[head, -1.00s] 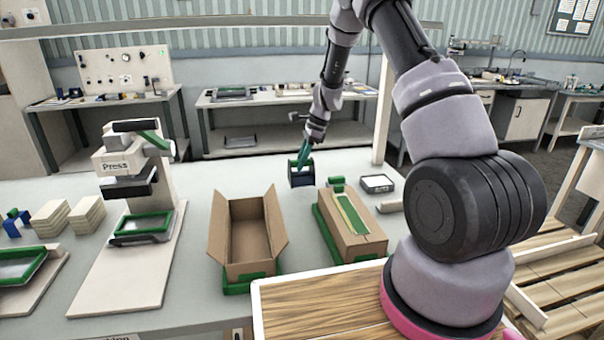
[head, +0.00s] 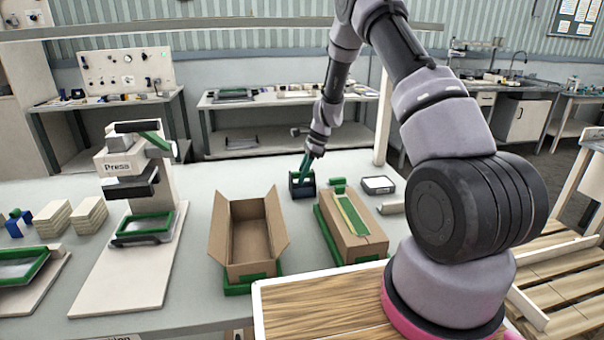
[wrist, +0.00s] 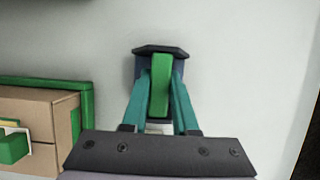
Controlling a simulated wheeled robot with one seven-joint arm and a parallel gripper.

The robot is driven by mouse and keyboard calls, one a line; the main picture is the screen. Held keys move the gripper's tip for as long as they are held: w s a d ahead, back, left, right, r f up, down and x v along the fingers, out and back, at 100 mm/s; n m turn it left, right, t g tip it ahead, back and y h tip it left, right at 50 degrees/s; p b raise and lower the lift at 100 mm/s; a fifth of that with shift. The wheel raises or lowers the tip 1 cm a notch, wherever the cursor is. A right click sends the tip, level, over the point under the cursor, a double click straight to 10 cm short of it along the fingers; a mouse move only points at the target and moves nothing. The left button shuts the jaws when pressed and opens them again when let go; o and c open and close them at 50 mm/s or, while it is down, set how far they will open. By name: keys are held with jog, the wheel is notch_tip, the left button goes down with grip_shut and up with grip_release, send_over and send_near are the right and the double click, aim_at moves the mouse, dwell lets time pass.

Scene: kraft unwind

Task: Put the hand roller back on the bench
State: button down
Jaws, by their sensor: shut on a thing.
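The hand roller (head: 302,186) is a dark blue-black piece with a green handle. It is at the bench top, behind the two boxes; I cannot tell for sure whether it touches the surface. My gripper (head: 307,164) has teal fingers pointing down at it. In the wrist view my gripper (wrist: 158,100) is shut on the green handle of the hand roller (wrist: 160,80), with one finger on each side. The grey bench (head: 190,275) spreads below and around the roller.
An open cardboard box (head: 247,240) stands left of a closed box (head: 349,228) with a green strip on top. A small white-topped tray (head: 378,185) lies to the right. The press (head: 135,175) stands at left. Bare bench lies left of the roller.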

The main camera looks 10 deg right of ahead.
jog(key=c, duration=0.7)
grip_release()
jog(key=shift+s+f, duration=0.15)
jog(key=shift+f, duration=0.2)
jog(key=shift+r, duration=0.1)
jog(key=shift+r, duration=0.35)
jog(key=v, duration=1.2)
jog(key=shift+r, duration=0.35)
